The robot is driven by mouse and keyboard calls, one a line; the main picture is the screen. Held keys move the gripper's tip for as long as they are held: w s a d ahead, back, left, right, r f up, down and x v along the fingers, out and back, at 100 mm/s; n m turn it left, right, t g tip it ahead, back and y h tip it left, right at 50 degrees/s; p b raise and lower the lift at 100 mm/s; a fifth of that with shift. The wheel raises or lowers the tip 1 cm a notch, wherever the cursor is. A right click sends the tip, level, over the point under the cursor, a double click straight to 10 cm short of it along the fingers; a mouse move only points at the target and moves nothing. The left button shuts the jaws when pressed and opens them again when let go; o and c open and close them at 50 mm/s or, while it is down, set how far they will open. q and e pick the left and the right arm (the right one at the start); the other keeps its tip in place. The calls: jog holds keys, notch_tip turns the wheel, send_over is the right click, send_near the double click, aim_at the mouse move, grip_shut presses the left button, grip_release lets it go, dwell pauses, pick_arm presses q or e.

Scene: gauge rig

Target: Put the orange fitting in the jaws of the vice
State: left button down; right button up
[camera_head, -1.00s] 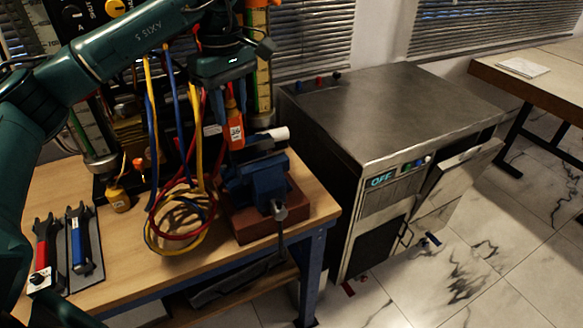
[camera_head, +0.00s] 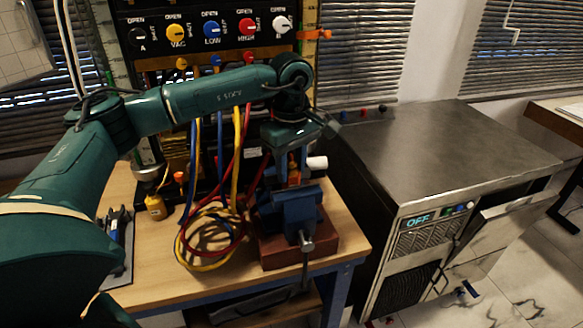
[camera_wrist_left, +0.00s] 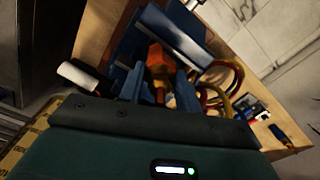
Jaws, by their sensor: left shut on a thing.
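The blue vice (camera_head: 290,210) stands on a reddish-brown block near the right end of the wooden bench. My left gripper (camera_head: 293,178) points down right above its jaws. It is shut on the orange fitting (camera_head: 293,171), which shows as a small orange patch between the fingers. In the left wrist view the orange fitting (camera_wrist_left: 156,56) sticks out between the blue fingers of my left gripper (camera_wrist_left: 158,84), with the blue vice (camera_wrist_left: 152,22) around its far end. I cannot tell whether the fitting is between the jaws or just above them. My right gripper is not in view.
Coiled red, yellow and blue hoses (camera_head: 208,238) lie left of the vice. A panel with coloured knobs (camera_head: 210,32) stands behind. A steel cabinet (camera_head: 440,145) is on the right. A yellow tagged item (camera_head: 155,207) sits further left on the bench.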

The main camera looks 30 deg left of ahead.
pick_arm(q)
jog(key=shift+f, duration=0.45)
jog(key=shift+f, duration=0.2)
jog(key=c, duration=1.3)
grip_release()
jog(key=shift+o, duration=0.2)
